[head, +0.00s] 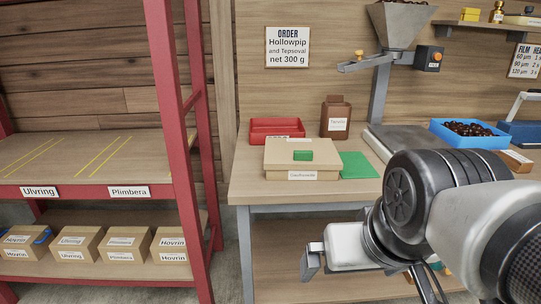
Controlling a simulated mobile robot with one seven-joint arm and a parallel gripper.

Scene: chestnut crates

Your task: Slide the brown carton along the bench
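The brown carton (280,153) sits on the left part of the wooden bench (245,186). My gripper (311,262) is below and in front of the bench top in the picture, apart from the carton. It points left, and its fingers are small and seen from the side, so its opening is unclear. Nothing is visibly held. My arm hides part of the bench's right front.
A red tray (265,137) and a brown bottle (336,119) stand behind the carton. A green mat (358,165) lies at its right. A blue crate (457,139) of chestnuts is further right. A red-framed rack (181,140) stands left. Bare bench lies left of the carton.

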